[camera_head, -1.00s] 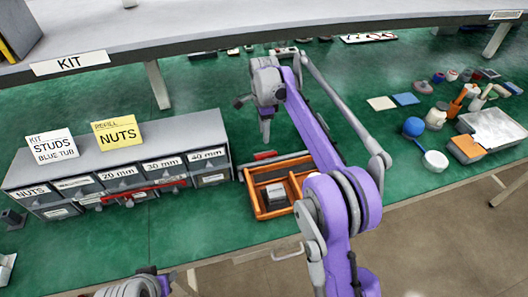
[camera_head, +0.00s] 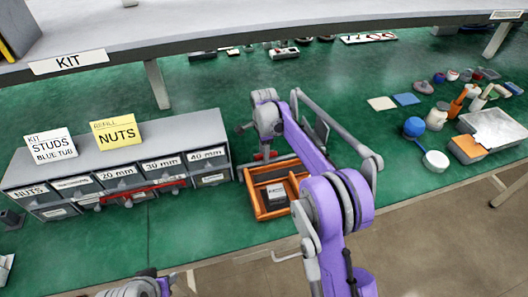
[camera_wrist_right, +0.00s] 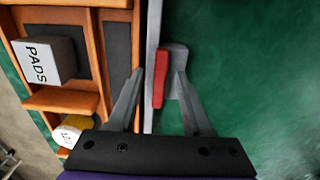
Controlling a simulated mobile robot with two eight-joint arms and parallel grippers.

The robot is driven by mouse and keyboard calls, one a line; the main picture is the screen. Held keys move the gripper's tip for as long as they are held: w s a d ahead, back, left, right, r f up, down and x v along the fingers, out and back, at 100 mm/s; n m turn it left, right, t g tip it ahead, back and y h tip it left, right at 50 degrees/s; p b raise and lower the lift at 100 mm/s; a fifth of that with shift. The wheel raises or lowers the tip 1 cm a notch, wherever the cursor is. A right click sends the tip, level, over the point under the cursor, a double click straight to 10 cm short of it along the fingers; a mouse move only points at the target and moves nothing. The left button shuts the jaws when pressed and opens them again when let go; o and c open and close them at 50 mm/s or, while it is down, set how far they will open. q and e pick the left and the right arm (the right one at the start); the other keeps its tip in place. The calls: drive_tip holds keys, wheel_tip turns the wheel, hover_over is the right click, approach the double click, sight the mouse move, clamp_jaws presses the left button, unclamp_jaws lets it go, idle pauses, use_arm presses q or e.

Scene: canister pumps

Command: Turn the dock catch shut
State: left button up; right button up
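The red dock catch (camera_wrist_right: 160,88) sits on a grey bracket beside a grey rail (camera_wrist_right: 153,40) in the right wrist view. The rail runs along the side of an orange wooden tray (camera_wrist_right: 90,60). My right gripper (camera_wrist_right: 158,88) is open, its two fingers on either side of the red catch; I cannot tell whether they touch it. In the head view, the right gripper (camera_head: 264,152) is low over the rail behind the tray (camera_head: 257,200), and its wrist partly hides the catch. Only part of my left arm shows at the bottom left; its gripper is out of view.
The tray holds a box marked PADS (camera_wrist_right: 42,60) and a white-and-yellow round container (camera_wrist_right: 72,130). A grey drawer cabinet (camera_head: 180,132) stands to the left. Small items and a pale tray (camera_head: 495,125) are at the right.

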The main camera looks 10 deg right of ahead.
clamp_jaws()
drive_tip(key=shift+n, duration=0.4)
drive_tip(key=n, duration=0.3)
drive_tip(key=shift+s+n, duration=0.15)
drive_tip(key=shift+n, duration=0.25)
drive_tip(key=n, duration=0.4)
drive_tip(key=shift+s+d, duration=0.1)
drive_tip(key=shift+d, duration=0.05)
drive_tip(key=n, duration=0.4)
drive_tip(key=shift+s+d+n, duration=0.1)
drive_tip(key=shift+n, duration=0.3)
drive_tip(key=n, duration=0.4)
drive_tip(key=shift+d, duration=0.15)
drive_tip(key=shift+n, duration=0.4)
